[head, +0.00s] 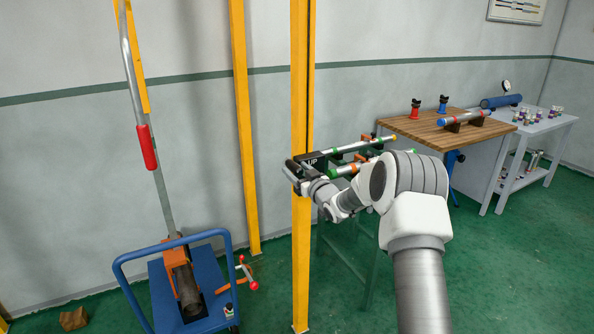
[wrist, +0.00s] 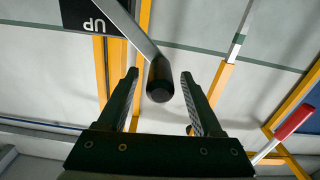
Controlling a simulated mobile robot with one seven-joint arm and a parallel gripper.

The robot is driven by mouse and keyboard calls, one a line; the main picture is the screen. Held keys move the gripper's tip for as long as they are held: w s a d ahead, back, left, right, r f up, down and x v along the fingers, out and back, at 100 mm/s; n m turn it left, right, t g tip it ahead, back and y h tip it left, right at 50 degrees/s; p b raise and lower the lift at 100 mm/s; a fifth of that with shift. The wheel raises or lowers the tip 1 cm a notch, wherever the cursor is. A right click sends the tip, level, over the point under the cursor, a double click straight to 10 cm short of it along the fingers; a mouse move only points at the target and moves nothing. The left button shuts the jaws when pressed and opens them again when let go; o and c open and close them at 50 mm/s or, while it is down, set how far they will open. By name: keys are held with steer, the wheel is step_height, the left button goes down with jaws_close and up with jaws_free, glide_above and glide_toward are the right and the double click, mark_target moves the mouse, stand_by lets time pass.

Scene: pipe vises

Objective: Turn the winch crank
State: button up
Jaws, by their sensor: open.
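The winch crank shows in the wrist view as a flat grey metal arm (wrist: 128,28) that slants down to a black cylindrical handle (wrist: 160,82). My gripper (wrist: 159,75) is open, with one dark finger on each side of the handle. The handle lies in the gap between the fingertips; I cannot tell how deep it sits. Small gaps show on both sides. A black sign reading UP (wrist: 90,14) is beside the crank arm, upside down in this view.
A blue cart (head: 180,290) with a long red-gripped lever (head: 146,147) stands at the left. A wooden bench (head: 430,130) with pipes and a grey table (head: 545,122) stand at the right. A green stand with pipes is just behind my arm. Green floor is clear between.

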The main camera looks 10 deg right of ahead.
steer(key=shift+c, duration=0.4)
jaws_close()
stand_by(1.1)
